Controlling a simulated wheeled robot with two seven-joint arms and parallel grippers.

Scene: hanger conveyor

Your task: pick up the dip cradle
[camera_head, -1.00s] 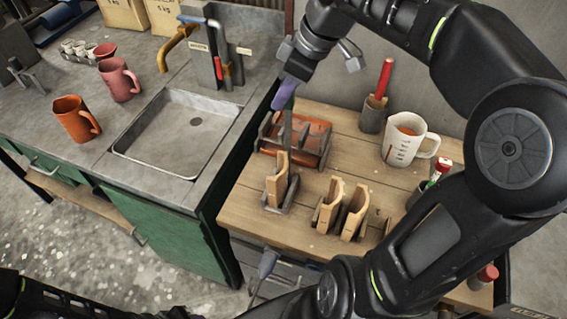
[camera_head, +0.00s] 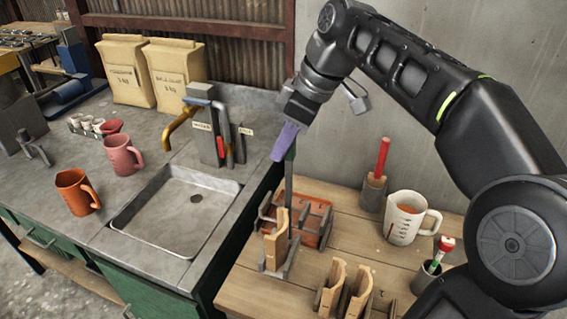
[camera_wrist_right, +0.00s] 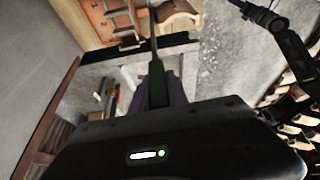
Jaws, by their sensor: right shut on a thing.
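My right gripper (camera_head: 285,143) has purple fingers and is shut on the upper end of the dip cradle (camera_head: 288,185). The cradle shows as a thin, dark upright rod below the fingers. Its green upper part (camera_wrist_right: 156,82) shows between the fingers in the right wrist view. The rod runs down behind a curved wooden holder (camera_head: 275,246) on a grey base. I cannot tell whether its lower end is clear of the table. My left gripper is not in view.
A grey rack over an orange tray (camera_head: 311,232) is close behind the rod. On the wooden table (camera_head: 350,250) are more wooden holders (camera_head: 333,287), a white jug (camera_head: 404,222) and a red-handled tool (camera_head: 382,158) in a cup. A sink (camera_head: 170,222) is to the left.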

